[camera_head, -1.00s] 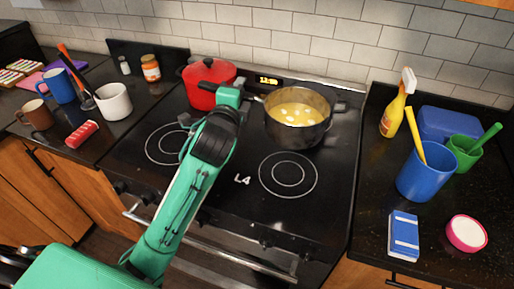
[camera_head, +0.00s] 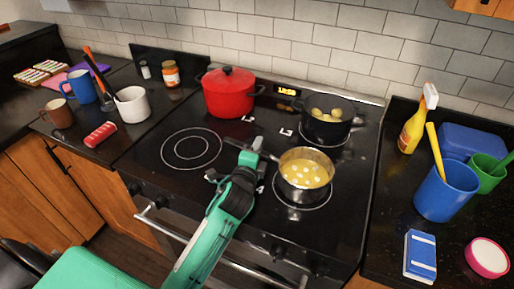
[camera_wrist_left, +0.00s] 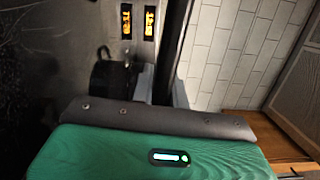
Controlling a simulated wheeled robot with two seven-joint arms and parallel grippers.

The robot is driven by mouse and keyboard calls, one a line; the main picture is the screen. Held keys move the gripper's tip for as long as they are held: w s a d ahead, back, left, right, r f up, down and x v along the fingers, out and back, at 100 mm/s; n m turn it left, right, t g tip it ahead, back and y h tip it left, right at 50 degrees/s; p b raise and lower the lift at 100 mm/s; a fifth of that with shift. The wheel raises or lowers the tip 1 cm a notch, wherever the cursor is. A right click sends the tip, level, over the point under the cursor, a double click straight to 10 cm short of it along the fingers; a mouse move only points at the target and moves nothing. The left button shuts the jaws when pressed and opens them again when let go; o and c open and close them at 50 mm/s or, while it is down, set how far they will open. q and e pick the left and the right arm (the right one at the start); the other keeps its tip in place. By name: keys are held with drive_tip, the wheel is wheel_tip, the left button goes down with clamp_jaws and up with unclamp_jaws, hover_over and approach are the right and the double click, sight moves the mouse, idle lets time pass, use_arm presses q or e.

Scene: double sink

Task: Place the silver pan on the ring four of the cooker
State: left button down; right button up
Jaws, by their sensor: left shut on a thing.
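The silver pan (camera_head: 304,190), with yellow contents and pale pieces, is over the front right ring (camera_head: 326,200) of the black cooker (camera_head: 237,217). Parts of that ring show around its base. I cannot tell whether it rests on the glass or hangs just above. My left gripper (camera_head: 259,154) is left of the pan, shut on its handle. The handle is mostly hidden by the fingers. In the left wrist view the gripper fingers (camera_wrist_left: 162,88) show, but the pan cannot be made out clearly.
A red lidded pot (camera_head: 228,95) stands on the back left ring. A dark pot (camera_head: 328,128) with round yellowish food stands on the back right ring, close behind the pan. The front left ring (camera_head: 191,149) is empty. A blue cup (camera_head: 445,192) stands on the right counter.

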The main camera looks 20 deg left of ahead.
use_arm(q)
drive_tip(key=shift+f, duration=0.1)
drive_tip(key=c, duration=1.4)
unclamp_jaws()
drive_tip(key=shift+f, duration=0.1)
use_arm(e)
drive_tip(key=shift+a, duration=0.7)
drive_tip(key=shift+d, duration=0.1)
